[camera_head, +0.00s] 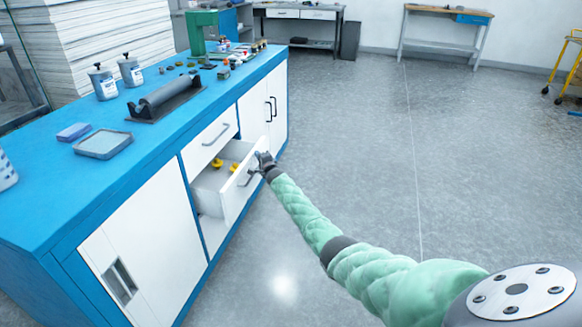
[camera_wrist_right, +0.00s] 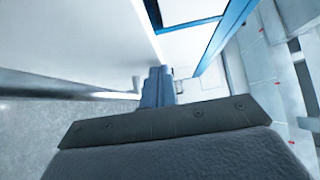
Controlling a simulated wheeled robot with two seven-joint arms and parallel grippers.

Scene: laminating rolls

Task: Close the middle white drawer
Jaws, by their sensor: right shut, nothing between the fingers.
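The middle white drawer (camera_head: 237,194) stands pulled out of the blue-topped cabinet in the head view, with a dark handle on its front and yellow items (camera_head: 226,165) inside. My right gripper (camera_head: 262,160) is at the far top corner of the drawer front, close to it; I cannot tell whether it touches. In the right wrist view the gripper's fingers (camera_wrist_right: 158,86) are together with nothing between them, beside a large white panel. My left gripper is in neither view.
Above the open drawer is a shut white drawer (camera_head: 210,138). White cabinet doors (camera_head: 268,105) stand beyond, and another white door (camera_head: 150,240) is nearer. A roller device (camera_head: 165,98), bottles and a tray (camera_head: 103,144) are on the blue top (camera_head: 50,200).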

